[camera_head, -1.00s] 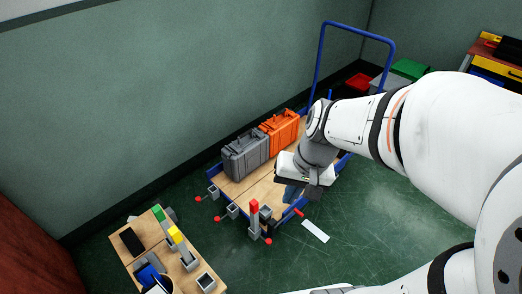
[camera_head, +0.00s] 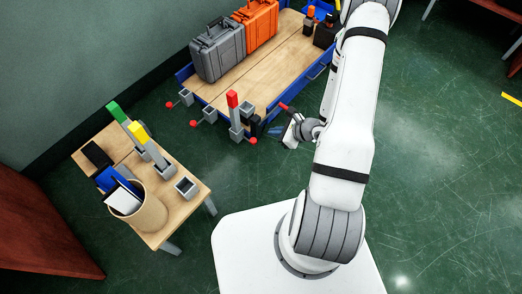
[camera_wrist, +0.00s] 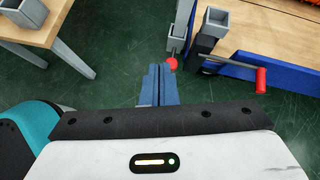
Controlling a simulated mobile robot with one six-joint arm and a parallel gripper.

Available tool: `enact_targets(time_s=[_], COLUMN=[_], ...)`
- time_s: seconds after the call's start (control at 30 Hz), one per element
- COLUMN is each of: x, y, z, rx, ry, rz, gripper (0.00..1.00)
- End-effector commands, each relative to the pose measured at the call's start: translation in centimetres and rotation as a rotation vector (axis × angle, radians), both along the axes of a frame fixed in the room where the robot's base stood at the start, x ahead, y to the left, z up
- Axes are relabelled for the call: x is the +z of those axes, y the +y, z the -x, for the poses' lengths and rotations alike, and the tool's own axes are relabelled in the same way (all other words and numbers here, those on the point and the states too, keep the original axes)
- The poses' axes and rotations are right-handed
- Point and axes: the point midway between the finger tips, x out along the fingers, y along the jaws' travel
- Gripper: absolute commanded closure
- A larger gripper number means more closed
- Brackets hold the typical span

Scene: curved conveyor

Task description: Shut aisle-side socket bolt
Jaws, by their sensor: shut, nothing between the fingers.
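The aisle-side socket (camera_head: 237,133) is at the near right corner of the cart and holds a grey post with a red top (camera_head: 232,99). Its bolt ends in a red knob (camera_head: 253,141), which sticks out on the near side. My gripper (camera_head: 274,130) is just right of this knob, with its blue fingers shut and empty. In the wrist view the red knob (camera_wrist: 172,64) lies just beyond the fingertips (camera_wrist: 159,68), a little right of them. I cannot tell whether they touch. How far the bolt is in is unclear.
Two more sockets with red-knobbed bolts (camera_head: 193,124) line the cart's near edge. A red handle (camera_wrist: 261,80) sticks out right of my fingers. The cart (camera_head: 283,70) carries a grey and an orange case. A small table (camera_head: 185,208) stands left.

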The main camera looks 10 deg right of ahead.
Motion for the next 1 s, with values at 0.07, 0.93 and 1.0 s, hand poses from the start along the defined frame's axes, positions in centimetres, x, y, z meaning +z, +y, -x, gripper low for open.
enact_targets(time_s=[0.07,0.93,1.0], x=[-4.9,-17.7,-17.6], y=[-1.2,1.4,2.0], z=[1.0,-3.7,-4.6], rx=[-0.106,-0.273,-0.273], ry=[0.058,0.143,0.143], rz=[-0.008,-0.001,-0.001], gripper=[1.0,1.0,1.0])
